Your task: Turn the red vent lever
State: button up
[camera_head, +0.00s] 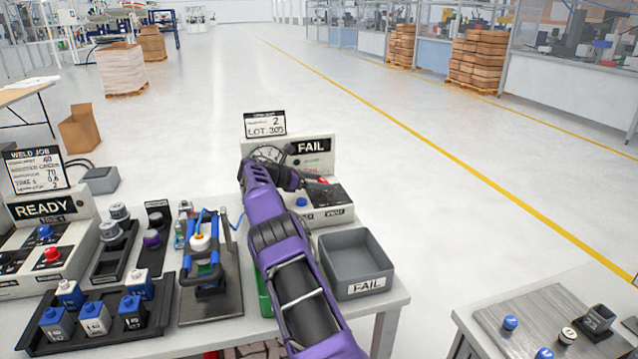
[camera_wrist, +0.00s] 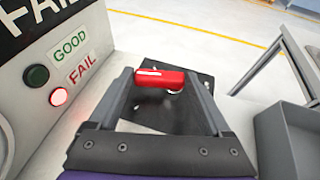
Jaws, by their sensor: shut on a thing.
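The red vent lever (camera_wrist: 160,78) shows in the wrist view as a short red bar with a rounded end, on a dark base. My gripper (camera_wrist: 160,90) has one finger at each side of it and is shut on it. In the head view my purple arm reaches over the table to the white test station, and my gripper (camera_head: 304,184) is at its right part, by the VENT label (camera_head: 335,212). Only a small bit of red shows there; my arm hides much of the station.
The station's FAIL sign (camera_head: 311,146) is above, and its red FAIL lamp (camera_wrist: 58,96) glows below a dark GOOD lamp (camera_wrist: 37,75). A grey FAIL bin (camera_head: 357,262) stands in front of the station. A clamp fixture (camera_head: 207,270) stands left of my arm.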

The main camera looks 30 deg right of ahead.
jog(key=shift+w+r, duration=0.1)
jog(key=o, duration=1.2)
jog(key=shift+a, duration=0.1)
jog(key=shift+c, duration=0.2)
jog(key=v, duration=1.7)
jog(key=shift+a+p, duration=0.15)
jog(key=shift+p, duration=0.15)
